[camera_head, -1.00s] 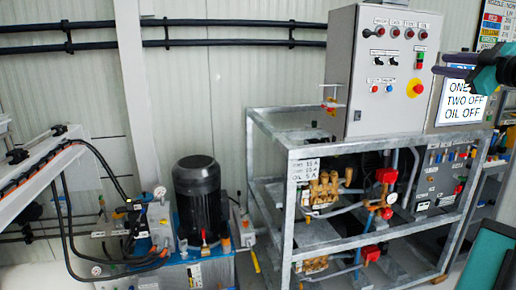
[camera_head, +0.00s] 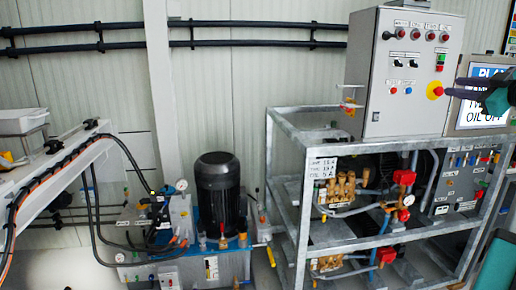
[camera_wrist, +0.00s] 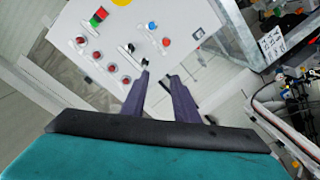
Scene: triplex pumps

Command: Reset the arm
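My gripper (camera_head: 456,88) shows at the right edge of the head view, in front of the screen and just right of the control cabinet (camera_head: 403,100). Its two dark fingers are apart with nothing between them. In the wrist view my gripper (camera_wrist: 159,75) is also open and empty. The cabinet face (camera_wrist: 175,25) fills the upper part of that view, turned around, with its buttons and switches beyond the fingertips. I cannot tell the exact gap, but no contact shows. Most of my arm is out of view.
A metal frame (camera_head: 300,225) holds pumps (camera_head: 340,190) and red-topped valves below the cabinet. The lit screen (camera_head: 482,112) is partly hidden by my gripper. A black motor (camera_head: 222,190) stands left of the frame. A hose-laden white beam (camera_head: 60,165) juts in at left.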

